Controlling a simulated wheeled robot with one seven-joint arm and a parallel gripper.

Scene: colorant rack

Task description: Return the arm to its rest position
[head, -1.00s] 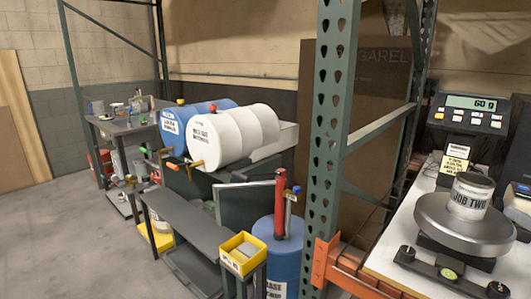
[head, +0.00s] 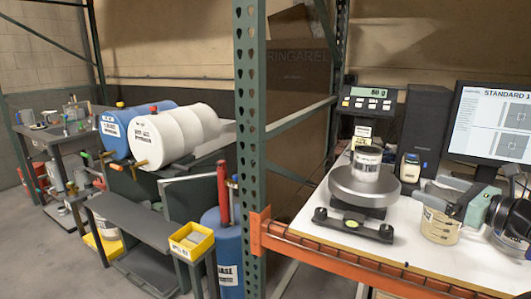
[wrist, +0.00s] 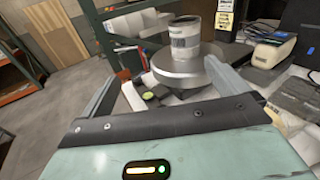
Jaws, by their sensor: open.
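My gripper (head: 447,197) is at the right of the head view, above the white bench. In the wrist view its two fingers (wrist: 160,88) are spread wide with nothing between them. The labelled can (head: 367,163) stands upright on the round plate of the scale (head: 352,190), to the left of the gripper. The can also shows beyond the fingers in the wrist view (wrist: 185,42), apart from them. The scale display (head: 366,97) reads about 60 g.
A beige labelled tub (head: 439,228) stands on the bench (head: 330,225) close to the gripper.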

